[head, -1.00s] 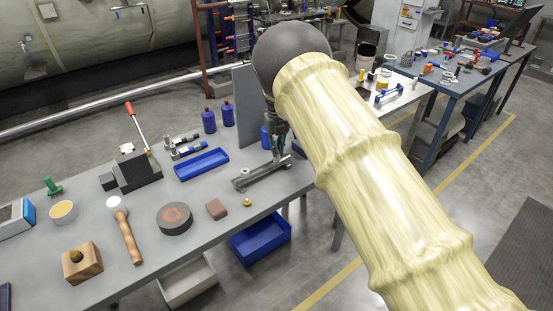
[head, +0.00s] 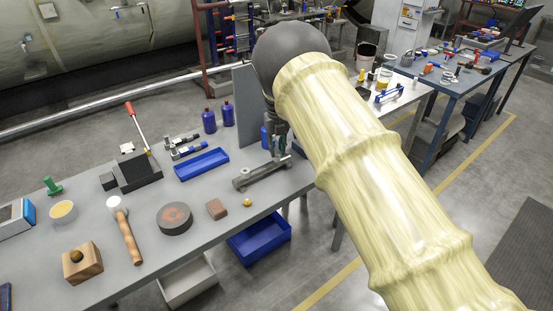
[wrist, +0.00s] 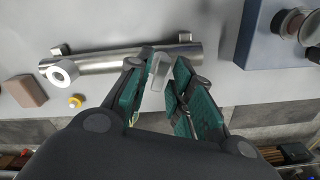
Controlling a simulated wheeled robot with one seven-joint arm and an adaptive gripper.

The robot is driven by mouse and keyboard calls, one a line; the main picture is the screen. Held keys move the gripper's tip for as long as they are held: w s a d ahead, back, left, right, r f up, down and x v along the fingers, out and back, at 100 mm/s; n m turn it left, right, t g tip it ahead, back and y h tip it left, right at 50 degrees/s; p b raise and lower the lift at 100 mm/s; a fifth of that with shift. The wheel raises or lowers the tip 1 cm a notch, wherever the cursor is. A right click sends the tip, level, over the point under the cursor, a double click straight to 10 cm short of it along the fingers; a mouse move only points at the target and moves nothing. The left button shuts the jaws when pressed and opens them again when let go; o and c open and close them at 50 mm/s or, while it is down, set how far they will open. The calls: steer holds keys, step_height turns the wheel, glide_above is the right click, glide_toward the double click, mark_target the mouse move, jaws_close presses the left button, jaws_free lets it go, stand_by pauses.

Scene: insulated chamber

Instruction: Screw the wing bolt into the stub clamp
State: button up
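A grey metal bar or tube (head: 262,173) lies near the right end of the bench. It shows in the wrist view (wrist: 110,60) with a pale ring-shaped part (wrist: 62,73) at its left. I cannot make out which part is the stub clamp. My gripper (head: 279,148) points down over the tube's right part. In the wrist view its green-padded fingers (wrist: 160,73) are partly apart, with a light grey piece (wrist: 158,70), possibly the wing bolt, between their tips. I cannot tell whether they grip it or whether it touches the tube. My arm hides part of the bench.
A small yellow knob (head: 248,202) and a brown block (head: 217,209) lie in front of the tube. A blue tray (head: 201,164) and blue bottles (head: 209,121) stand behind. A grey upright panel (head: 245,95) rises near my gripper. The bench's front edge is close.

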mark_target(277, 150)
steer(key=shift+r, duration=0.1)
steer(key=shift+r+p, duration=1.15)
steer(key=shift+r, duration=1.3)
